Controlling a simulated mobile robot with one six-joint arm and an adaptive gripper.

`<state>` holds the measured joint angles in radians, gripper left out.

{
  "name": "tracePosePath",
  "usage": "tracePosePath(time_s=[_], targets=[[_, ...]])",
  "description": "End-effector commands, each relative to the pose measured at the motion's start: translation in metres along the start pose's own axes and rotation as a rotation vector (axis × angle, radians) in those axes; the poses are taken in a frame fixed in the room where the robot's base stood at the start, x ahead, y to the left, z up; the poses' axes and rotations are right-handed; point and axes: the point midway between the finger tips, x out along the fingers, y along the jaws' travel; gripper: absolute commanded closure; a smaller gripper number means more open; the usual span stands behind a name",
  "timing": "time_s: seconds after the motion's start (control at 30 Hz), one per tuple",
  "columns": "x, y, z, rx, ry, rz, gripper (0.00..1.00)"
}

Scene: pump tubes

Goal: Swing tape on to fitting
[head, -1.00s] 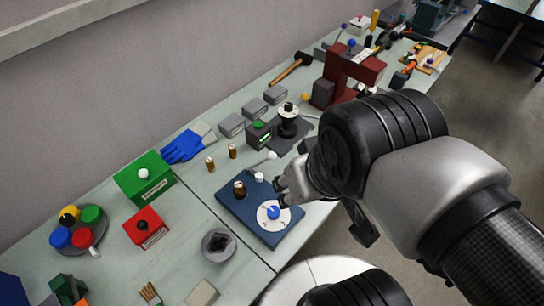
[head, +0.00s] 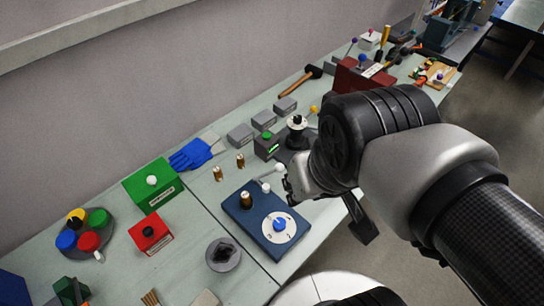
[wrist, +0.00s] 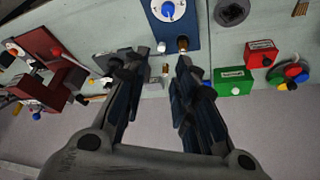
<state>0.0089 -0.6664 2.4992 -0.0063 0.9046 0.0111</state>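The blue plate (head: 240,213) lies on the bench with a brass fitting (head: 246,201) standing on it and a white dial (head: 270,236) with a blue knob. A thin grey arm with a white ball (head: 279,168) at its far end is at the plate's back edge; a second white knob (head: 266,187) is at its near end. I take this arm as the tape's, but no tape can be made out. My gripper (head: 288,186) is just right of these knobs. In the wrist view my gripper (wrist: 157,66) is open, fingers apart; the brass fitting (wrist: 183,43) shows beyond the fingertips.
Two small brass pieces (head: 229,168) stand behind the plate. A grey box with a green button (head: 267,146) and a black spool stand (head: 297,132) are close behind my gripper. A grey bowl (head: 223,254) is left of the plate. Green (head: 151,189) and red (head: 151,232) boxes stand farther left.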

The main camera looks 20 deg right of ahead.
Motion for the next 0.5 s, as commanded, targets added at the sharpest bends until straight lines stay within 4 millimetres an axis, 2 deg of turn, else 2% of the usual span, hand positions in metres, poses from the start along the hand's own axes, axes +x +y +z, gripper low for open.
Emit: tracePosePath(time_s=[0.17,0.33,0.5], targets=[[0.022,0.006,-0.049,0.029,-0.019,0.014,0.89],[0.055,0.013,-0.098,0.058,-0.027,0.027,1.0],[0.1,0.021,-0.141,0.085,-0.036,0.038,1.0]])
